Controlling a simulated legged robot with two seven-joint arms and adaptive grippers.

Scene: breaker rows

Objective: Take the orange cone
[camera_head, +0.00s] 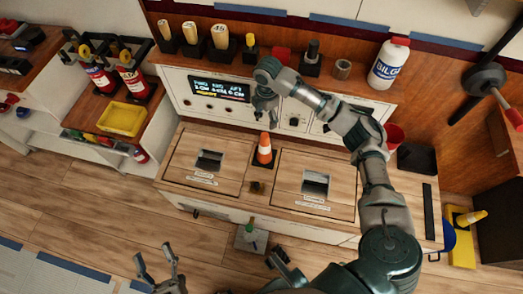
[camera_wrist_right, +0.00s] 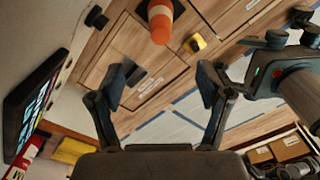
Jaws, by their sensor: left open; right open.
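The orange cone (camera_head: 264,150) with a white band stands upright on the wooden counter between two hatch panels in the head view. It also shows at the top of the right wrist view (camera_wrist_right: 160,22), cut off by the frame edge. My right gripper (camera_head: 264,116) is open and empty, just above and behind the cone, apart from it. Its two fingers are spread in the right wrist view (camera_wrist_right: 165,82), with the cone beyond them. My left gripper (camera_head: 160,274) is open and empty at the bottom left, away from the counter.
A control panel with a lit screen (camera_head: 219,90) stands behind the counter. A white BILGE bottle (camera_head: 389,63) and several handled tools line the shelf above. A yellow tray (camera_head: 121,119) sits at left.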

